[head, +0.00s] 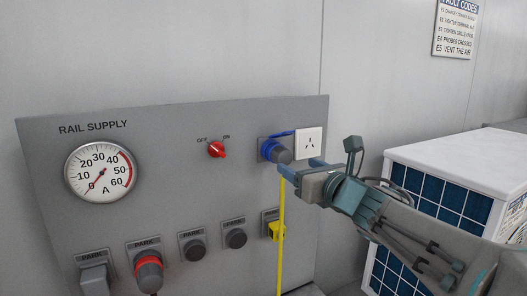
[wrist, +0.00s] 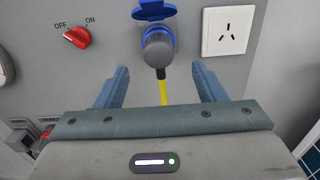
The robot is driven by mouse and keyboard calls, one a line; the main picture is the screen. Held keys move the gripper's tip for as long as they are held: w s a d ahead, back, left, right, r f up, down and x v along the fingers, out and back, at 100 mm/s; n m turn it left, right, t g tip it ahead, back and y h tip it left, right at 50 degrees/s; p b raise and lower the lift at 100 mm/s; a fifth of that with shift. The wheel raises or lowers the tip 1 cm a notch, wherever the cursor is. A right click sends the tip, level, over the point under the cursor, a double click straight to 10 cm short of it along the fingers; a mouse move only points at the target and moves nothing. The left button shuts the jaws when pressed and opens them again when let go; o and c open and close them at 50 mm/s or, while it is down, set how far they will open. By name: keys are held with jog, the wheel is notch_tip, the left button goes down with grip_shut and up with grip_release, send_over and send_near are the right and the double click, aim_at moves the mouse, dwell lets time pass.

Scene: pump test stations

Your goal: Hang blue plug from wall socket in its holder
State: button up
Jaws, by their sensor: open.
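The blue plug (head: 283,156), a grey body with a blue collar, sits in the wall socket (head: 264,150) under a raised blue lid. The plug also shows in the wrist view (wrist: 158,52), with its yellow cable (wrist: 163,92) hanging down. My gripper (head: 301,168) is open and empty just in front of the panel. In the wrist view its fingers (wrist: 161,85) stand left and right of the cable, below the plug body, and do not touch it. Several holders line the lower panel, including dark round ones (head: 236,239); I cannot tell which is the blue plug's.
A red plug (head: 148,270) and a yellow plug or fitting (head: 277,230) sit in the lower row. A red OFF/ON knob (head: 217,149), a gauge (head: 103,172) with its needle near 0 and a white outlet (head: 310,146) are close by. A white-topped unit (head: 455,155) stands right.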

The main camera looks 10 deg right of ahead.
aim_at(287, 161)
jog(key=shift+a, duration=0.1)
dwell(0.3)
jog(key=b+x, duration=0.1)
jog(key=x, duration=0.6)
jog(key=shift+f, duration=0.2)
jog(key=shift+r+b+x, duration=0.2)
jog(key=shift+b+x, duration=0.1)
jog(key=shift+x, duration=0.65)
jog(key=shift+b, duration=0.65)
dwell(0.4)
jog(key=c, duration=1.3)
jog(key=shift+b+v, duration=0.4)
jog(key=shift+v, duration=2.6)
